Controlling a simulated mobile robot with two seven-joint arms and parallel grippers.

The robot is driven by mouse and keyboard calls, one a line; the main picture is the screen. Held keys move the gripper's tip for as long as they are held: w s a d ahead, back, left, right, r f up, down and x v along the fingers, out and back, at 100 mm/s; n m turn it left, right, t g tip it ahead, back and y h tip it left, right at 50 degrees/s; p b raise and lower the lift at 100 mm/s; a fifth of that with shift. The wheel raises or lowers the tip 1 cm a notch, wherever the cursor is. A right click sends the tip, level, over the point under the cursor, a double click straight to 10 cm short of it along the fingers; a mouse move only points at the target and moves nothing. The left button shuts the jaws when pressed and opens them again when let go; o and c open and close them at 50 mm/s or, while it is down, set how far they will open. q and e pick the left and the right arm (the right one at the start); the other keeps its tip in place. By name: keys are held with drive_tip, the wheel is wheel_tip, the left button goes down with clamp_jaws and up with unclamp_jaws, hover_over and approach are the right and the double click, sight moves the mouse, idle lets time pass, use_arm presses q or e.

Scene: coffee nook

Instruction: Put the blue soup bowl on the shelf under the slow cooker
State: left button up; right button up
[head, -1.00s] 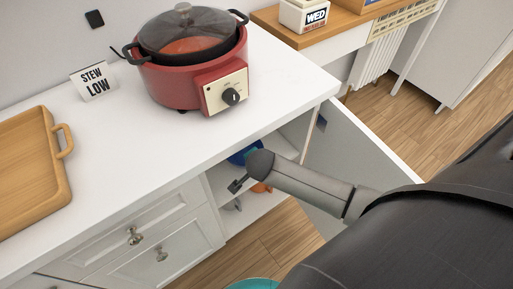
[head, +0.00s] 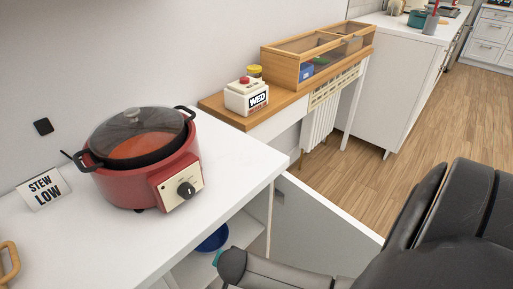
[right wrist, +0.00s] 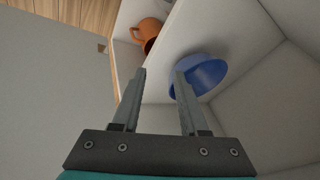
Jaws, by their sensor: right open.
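The blue soup bowl (head: 213,240) is inside the open cabinet below the slow cooker (head: 140,165), partly cut off by the counter edge. In the right wrist view the blue bowl (right wrist: 208,74) rests on the white shelf (right wrist: 240,40). My left gripper is not in view.
An orange mug (right wrist: 150,32) sits beyond the shelf's edge, on a lower level. A STEW LOW sign (head: 44,189) is on the counter. A side table (head: 285,103) holds a WED block.

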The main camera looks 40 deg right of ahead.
drive_tip(key=s+a+f+n+g+y, duration=0.1)
drive_tip(key=s+a+f+n, duration=0.1)
drive_tip(key=s+f+n, duration=0.4)
drive_tip(key=s+a+f+n+g+y, duration=0.1)
drive_tip(key=s+a+f+n+g, duration=0.1)
drive_tip(key=s+f+n, duration=0.4)
drive_tip(key=s+n, duration=0.3)
drive_tip(key=s, duration=0.2)
drive_tip(key=shift+a+f, duration=0.25)
drive_tip(key=shift+f, duration=0.05)
